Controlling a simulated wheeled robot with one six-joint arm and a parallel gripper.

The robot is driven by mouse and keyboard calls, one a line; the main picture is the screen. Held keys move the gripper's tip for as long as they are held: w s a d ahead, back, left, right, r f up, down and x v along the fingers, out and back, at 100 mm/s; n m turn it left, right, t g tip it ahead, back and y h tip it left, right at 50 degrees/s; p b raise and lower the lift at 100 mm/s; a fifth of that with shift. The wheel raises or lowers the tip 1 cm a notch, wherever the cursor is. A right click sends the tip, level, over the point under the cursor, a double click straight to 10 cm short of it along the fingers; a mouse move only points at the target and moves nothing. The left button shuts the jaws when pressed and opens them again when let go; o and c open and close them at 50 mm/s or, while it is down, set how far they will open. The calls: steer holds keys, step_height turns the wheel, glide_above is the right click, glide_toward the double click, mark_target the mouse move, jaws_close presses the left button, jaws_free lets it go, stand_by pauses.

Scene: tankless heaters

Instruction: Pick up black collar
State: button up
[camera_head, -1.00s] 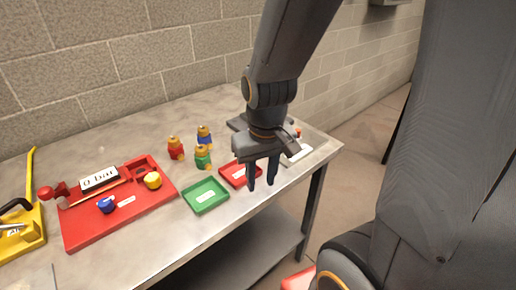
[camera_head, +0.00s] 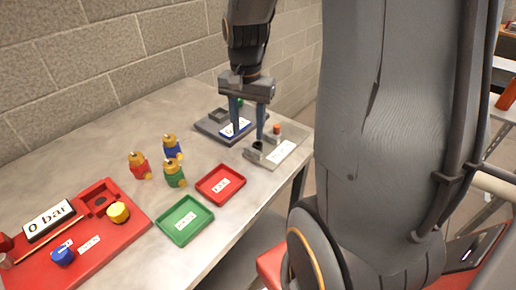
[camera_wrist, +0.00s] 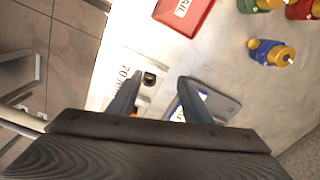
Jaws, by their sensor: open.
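The small black collar (camera_head: 257,147) stands on a light grey labelled plate (camera_head: 291,143) at the right end of the table. In the wrist view the collar (camera_wrist: 149,78) shows as a dark ring, between the fingers in the picture and nearer the left one. My gripper (camera_head: 249,136) is open and empty, pointing down, with its right finger in the picture close to the collar. I cannot tell whether it touches. In the wrist view both fingers of my gripper (camera_wrist: 159,80) are spread apart.
A dark grey tray (camera_head: 208,127) with a blue-edged label lies beside the plate, and an orange-topped piece (camera_head: 277,129) stands on the plate. A red tray (camera_head: 221,184), a green tray (camera_head: 185,219), several coloured valves (camera_head: 173,174) and a red board (camera_head: 110,235) are further left.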

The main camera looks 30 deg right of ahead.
mark_target(258, 144)
steer(key=d+m, duration=0.1)
steer(key=w+d+m, duration=0.1)
steer(key=shift+d+r, duration=0.1)
steer(key=shift+d, duration=0.25)
steer(key=shift+d+f+m, duration=0.15)
steer(key=shift+f+m, duration=0.1)
steer(key=shift+m, duration=0.15)
steer(key=shift+s+d+f+p, duration=0.15)
steer(key=shift+f+p, duration=0.35)
steer(key=shift+f, duration=1.3)
steer(key=shift+s+d+f+p, duration=0.15)
steer(key=shift+f+p, duration=0.3)
steer(key=shift+f, duration=1.3)
jaws_close()
